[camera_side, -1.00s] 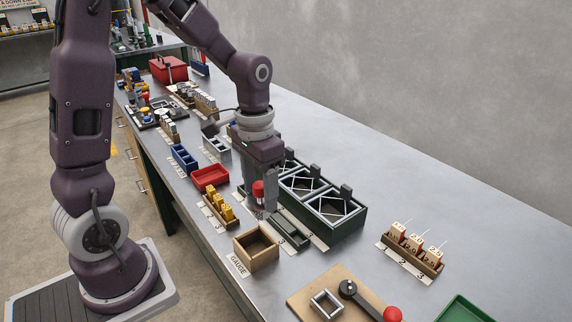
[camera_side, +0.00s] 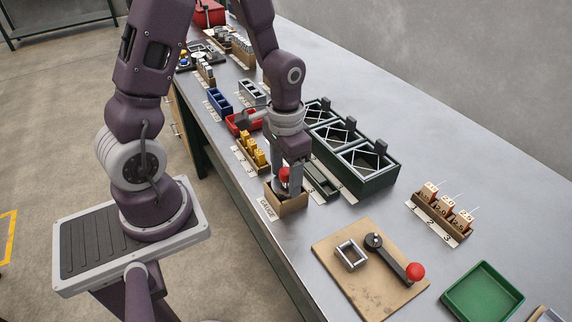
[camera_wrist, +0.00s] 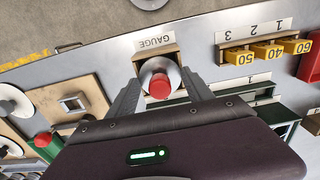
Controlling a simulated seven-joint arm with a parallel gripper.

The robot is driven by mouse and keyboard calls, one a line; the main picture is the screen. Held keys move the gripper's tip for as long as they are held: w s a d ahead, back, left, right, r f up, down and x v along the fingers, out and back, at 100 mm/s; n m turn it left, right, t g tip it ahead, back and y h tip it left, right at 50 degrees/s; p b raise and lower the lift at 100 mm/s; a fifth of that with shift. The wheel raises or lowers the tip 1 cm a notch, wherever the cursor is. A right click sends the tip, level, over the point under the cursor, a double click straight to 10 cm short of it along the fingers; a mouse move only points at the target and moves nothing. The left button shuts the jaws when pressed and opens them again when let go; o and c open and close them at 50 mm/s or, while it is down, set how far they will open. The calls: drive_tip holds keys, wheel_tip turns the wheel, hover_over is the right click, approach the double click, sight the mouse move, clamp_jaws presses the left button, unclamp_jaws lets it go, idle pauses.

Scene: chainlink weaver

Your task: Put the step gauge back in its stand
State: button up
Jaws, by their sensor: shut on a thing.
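The step gauge shows a red knob (camera_side: 284,175) between my gripper's fingers in the side view. In the wrist view the gauge has a red top (camera_wrist: 159,86) above a grey round body. My gripper (camera_side: 286,187) is shut on it, pointing down at the stand. The stand is an open tan wooden box (camera_side: 290,207) with a GAUGE label in front of it. In the wrist view the gauge lies within the outline of the stand (camera_wrist: 141,58). The fingers and stand walls hide the gauge's lower end, so I cannot tell how deep it sits.
A rack of yellow blocks (camera_side: 252,151) and a small dark green tray (camera_side: 321,180) are close to the stand. Large green bins (camera_side: 368,180) stand behind. A wooden board (camera_side: 350,290) with a square frame and red-knobbed lever lies to the right.

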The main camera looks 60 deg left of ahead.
drive_tip(key=shift+f, duration=0.1)
drive_tip(key=o, duration=1.4)
drive_tip(key=shift+c, duration=0.2)
wheel_tip(320, 180, up, 6)
drive_tip(key=shift+w+r, duration=0.1)
drive_tip(key=shift+r, duration=0.45)
